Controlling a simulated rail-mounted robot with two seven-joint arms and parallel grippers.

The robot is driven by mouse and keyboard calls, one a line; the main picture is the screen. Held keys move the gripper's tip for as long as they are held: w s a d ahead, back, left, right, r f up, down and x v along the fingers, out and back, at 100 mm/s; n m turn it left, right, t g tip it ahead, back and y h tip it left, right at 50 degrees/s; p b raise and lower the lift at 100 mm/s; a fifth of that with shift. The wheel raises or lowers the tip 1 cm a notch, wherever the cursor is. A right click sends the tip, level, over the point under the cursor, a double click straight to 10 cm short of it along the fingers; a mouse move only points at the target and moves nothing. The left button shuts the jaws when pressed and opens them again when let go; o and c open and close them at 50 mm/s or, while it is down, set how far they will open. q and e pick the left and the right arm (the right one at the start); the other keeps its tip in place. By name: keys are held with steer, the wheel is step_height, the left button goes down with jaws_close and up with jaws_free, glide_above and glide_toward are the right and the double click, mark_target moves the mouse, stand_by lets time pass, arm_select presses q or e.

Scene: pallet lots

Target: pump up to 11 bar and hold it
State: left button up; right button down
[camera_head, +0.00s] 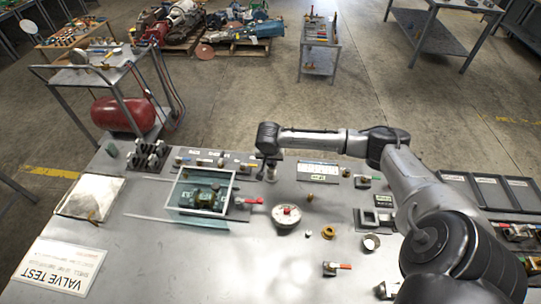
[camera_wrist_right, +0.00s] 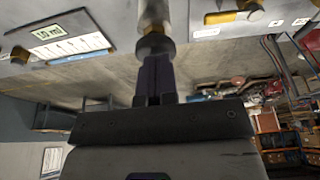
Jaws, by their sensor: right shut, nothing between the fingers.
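My right gripper (camera_head: 265,165) points down at the bench's back edge. In the right wrist view its closed fingers (camera_wrist_right: 154,78) meet or nearly meet the dark end of a metal rod (camera_wrist_right: 154,18); I cannot tell whether they touch. Nothing shows between them. A round dial gauge (camera_head: 287,216) with a white face and a red mark lies on the bench (camera_head: 225,262), its reading too small to make out. A green valve body (camera_head: 205,198) sits inside a clear shield (camera_head: 176,196), with a red lever (camera_head: 254,201) to its right. My left gripper is out of view.
A white labelled card (camera_head: 318,171) lies right of my gripper. Brass fittings (camera_head: 328,232) and a red-handled small valve (camera_head: 331,268) are on the bench. Black trays (camera_head: 495,190) are at the right. A "VALVE TEST" sheet (camera_head: 60,267) is at the front left.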

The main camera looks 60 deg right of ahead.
steer(key=shift+f, duration=0.1)
step_height(320, 180, up, 5)
steer(key=p, duration=0.6)
steer(key=shift+p, duration=0.35)
steer(key=v, duration=0.9)
steer(key=shift+b, duration=0.3)
